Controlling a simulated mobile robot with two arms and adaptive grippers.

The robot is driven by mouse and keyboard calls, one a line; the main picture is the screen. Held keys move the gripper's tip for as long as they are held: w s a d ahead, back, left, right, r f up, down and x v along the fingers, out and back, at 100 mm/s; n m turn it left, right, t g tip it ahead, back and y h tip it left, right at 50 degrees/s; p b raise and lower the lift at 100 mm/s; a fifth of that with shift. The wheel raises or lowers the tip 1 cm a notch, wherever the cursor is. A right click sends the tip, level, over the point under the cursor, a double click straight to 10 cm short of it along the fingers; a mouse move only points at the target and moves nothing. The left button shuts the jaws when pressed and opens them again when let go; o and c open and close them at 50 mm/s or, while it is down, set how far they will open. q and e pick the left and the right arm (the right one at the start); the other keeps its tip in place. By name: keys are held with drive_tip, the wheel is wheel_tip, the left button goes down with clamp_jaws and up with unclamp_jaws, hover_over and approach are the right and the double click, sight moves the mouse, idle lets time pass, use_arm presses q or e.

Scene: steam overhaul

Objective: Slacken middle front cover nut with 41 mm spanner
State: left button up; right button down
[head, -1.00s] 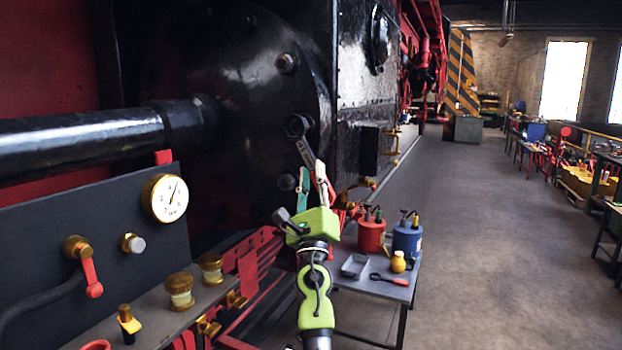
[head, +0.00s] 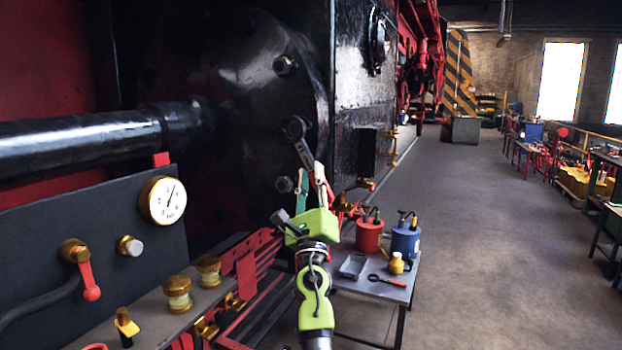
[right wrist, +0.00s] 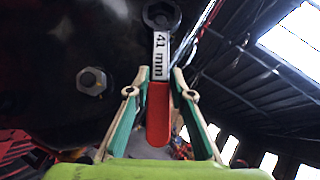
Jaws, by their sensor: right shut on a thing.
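The 41 mm spanner has a dark ring end (head: 297,127) at the middle nut position on the black front cover (head: 235,110). The ring looks to be around the nut, which is largely hidden by it. In the right wrist view the spanner shows its white "41 mm" label (right wrist: 161,56) and red handle (right wrist: 158,115). My right gripper (head: 311,178) is shut on the handle, below the ring. The spanner slants from the ring down to the right. An upper nut (head: 284,65) and a lower nut (head: 284,184) are bare. My left gripper is not in view.
A small table (head: 372,290) with a red can (head: 369,236), a blue can (head: 405,240) and a tray stands right of my right arm. A gauge panel (head: 60,240) and a thick black pipe (head: 80,140) are at the left.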

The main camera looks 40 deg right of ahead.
drive_tip(key=shift+w+d+r, duration=0.15)
drive_tip(key=shift+w+d, duration=0.05)
drive_tip(key=shift+d, duration=0.2)
idle(0.8)
drive_tip(key=shift+w+d, duration=0.2)
drive_tip(key=shift+d, duration=0.45)
idle(0.5)
drive_tip(key=shift+s+r+n+p, duration=0.1)
drive_tip(key=shift+r+n+p, duration=0.2)
drive_tip(key=shift+p, duration=0.65)
drive_tip(key=y+p, duration=0.1)
drive_tip(key=p, duration=0.1)
drive_tip(key=n+t+y+p, duration=0.1)
drive_tip(key=p, duration=0.1)
drive_tip(key=shift+s+d+r+n, duration=0.2)
drive_tip(key=shift+s+r+n, duration=0.1)
drive_tip(key=shift+s, duration=0.1)
drive_tip(key=shift+s+f+p, duration=0.15)
drive_tip(key=shift+p, duration=0.15)
